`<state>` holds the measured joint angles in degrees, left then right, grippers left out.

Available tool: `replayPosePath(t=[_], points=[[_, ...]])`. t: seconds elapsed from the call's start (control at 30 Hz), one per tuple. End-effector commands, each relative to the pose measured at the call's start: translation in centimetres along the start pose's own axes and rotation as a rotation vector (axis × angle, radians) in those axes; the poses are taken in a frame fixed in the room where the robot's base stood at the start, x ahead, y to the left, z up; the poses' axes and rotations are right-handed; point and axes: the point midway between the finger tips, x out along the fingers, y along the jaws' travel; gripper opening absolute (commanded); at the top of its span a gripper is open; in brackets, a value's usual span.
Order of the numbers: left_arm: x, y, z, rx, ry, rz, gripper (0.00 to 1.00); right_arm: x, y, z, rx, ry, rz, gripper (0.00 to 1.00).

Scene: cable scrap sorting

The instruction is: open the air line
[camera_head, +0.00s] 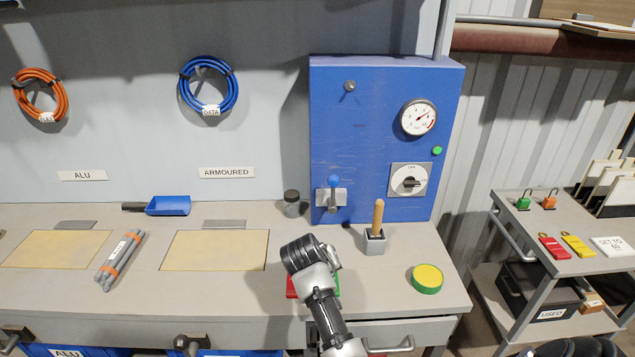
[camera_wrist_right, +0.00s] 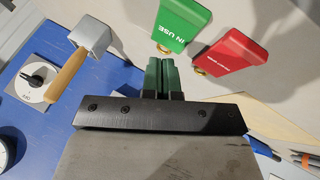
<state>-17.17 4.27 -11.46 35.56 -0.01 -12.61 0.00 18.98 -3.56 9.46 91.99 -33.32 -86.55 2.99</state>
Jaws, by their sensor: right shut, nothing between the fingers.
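A blue panel box (camera_head: 375,140) stands on the bench against the wall. It carries a round pressure gauge (camera_head: 418,118), a blue lever (camera_head: 334,184) on a grey plate, and a black rotary switch (camera_head: 409,181) on a white plate. The blue lever points up. The switch also shows in the right wrist view (camera_wrist_right: 38,76). My right gripper (camera_head: 298,256) is over the bench front, in front of and below the panel, apart from the lever. Its green-tinted fingers (camera_wrist_right: 162,65) are together and empty. My left gripper is not in view.
A green "IN USE" tag (camera_wrist_right: 181,24) and a red tag (camera_wrist_right: 229,47) lie beneath my right gripper. A jar (camera_head: 292,203) stands left of the lever. A yellow-green disc (camera_head: 427,278) lies on the right.

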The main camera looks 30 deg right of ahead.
Motion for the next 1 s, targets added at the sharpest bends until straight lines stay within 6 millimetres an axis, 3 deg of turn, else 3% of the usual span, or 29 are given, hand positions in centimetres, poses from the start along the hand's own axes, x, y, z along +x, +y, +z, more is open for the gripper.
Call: replayPosePath(t=[0.03, 0.2, 0.5, 0.7, 1.0], points=[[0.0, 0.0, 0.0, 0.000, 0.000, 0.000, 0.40, -0.6, 0.2, -2.4, 0.027, -0.001, 0.014, 0.00], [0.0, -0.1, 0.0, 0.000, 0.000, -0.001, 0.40, -3.0, 0.9, -8.6, 0.092, -0.016, 0.064, 0.00], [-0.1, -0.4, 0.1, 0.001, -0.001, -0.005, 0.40, -9.6, 1.6, -17.6, 0.146, -0.025, 0.113, 0.00], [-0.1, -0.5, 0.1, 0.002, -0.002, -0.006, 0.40, -12.7, 1.8, -20.4, 0.153, -0.021, 0.127, 0.00], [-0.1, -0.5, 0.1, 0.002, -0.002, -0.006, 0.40, -13.4, 1.9, -21.0, 0.153, -0.020, 0.133, 0.00]])
